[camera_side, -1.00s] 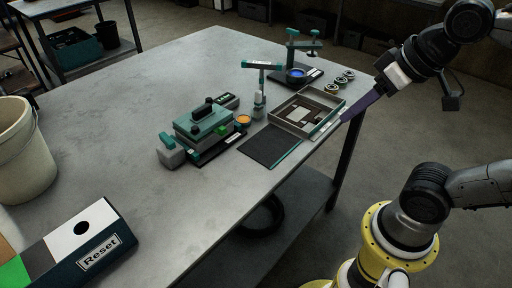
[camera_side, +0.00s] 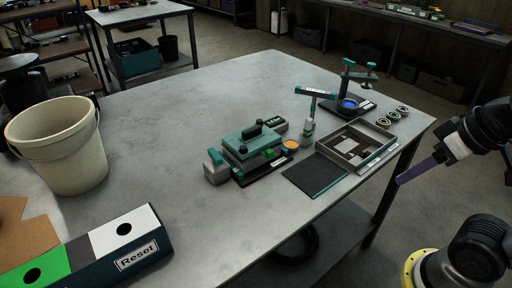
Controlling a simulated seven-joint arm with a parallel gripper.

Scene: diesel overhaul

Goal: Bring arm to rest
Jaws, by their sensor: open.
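My gripper (camera_side: 400,181) shows at the right edge, with a long purple finger pointing left and down from a white mount. It is off the table's right edge, apart from the tray and everything on the table, and nothing shows in it. The gap between its fingers is hard to see from this side. My arm's dark joints run out of the picture on the right.
The grey table (camera_side: 200,115) carries a teal fixture (camera_side: 252,142), a shallow tray (camera_side: 388,153), a dark mat (camera_side: 314,175), a teal stand (camera_side: 345,80) and small rings (camera_side: 393,115). A cream bucket (camera_side: 55,140) and a "Reset" box (camera_side: 137,255) are at left.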

